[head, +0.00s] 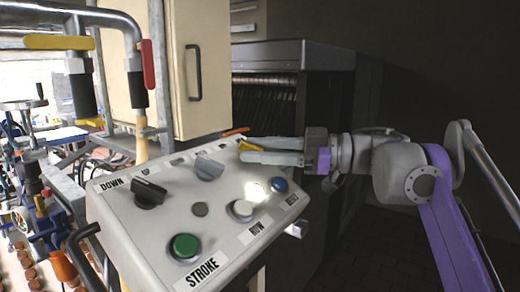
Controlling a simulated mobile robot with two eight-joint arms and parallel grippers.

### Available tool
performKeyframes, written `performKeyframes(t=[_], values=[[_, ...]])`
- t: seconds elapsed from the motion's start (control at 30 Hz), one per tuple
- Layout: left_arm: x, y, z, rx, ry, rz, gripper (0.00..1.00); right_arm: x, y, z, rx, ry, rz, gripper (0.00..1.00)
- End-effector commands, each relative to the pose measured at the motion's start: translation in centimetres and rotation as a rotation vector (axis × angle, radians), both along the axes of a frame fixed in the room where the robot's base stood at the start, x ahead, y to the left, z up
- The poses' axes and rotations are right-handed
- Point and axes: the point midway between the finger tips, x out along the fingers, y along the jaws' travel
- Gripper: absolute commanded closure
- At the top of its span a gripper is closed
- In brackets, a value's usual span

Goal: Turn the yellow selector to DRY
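The yellow selector (246,146) is at the far right corner of a tilted white control panel (150,233). It is mostly covered by my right gripper (243,150), which reaches in from the right with its two pale fingers over the knob. Yellow shows between the fingertips, and an orange-yellow edge shows just above the upper finger. I cannot tell whether the fingers press on the knob or stand slightly apart from it. No DRY label can be read, and the knob's pointing direction is hidden. My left gripper is not in view.
The panel also carries a black selector (149,193), a grey selector (208,168), a green button (185,247), a white button (242,210) and a blue button (279,185). Pipes with a yellow lever (60,42) and a red lever (148,65) stand left. A dark machine (300,55) stands behind.

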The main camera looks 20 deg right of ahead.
Motion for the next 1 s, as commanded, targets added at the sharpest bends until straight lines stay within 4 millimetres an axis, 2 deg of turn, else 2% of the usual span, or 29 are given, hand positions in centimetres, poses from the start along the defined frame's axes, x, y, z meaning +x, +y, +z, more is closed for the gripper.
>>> performKeyframes(t=[0.23, 0.6, 0.7, 1.0], values=[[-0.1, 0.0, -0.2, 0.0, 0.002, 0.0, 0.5, -0.3, -0.9, 0.0, 0.001, 0.001, -0.002, 0.56], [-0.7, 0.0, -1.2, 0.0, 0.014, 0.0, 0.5, -3.3, -7.4, -0.1, 0.0, 0.001, -0.005, 0.56], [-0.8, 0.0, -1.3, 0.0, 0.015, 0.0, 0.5, -3.9, -8.6, 0.0, 0.0, 0.001, -0.003, 0.56], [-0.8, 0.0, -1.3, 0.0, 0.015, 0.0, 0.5, -4.5, -9.8, 0.1, 0.0, 0.0, 0.0, 0.56]])
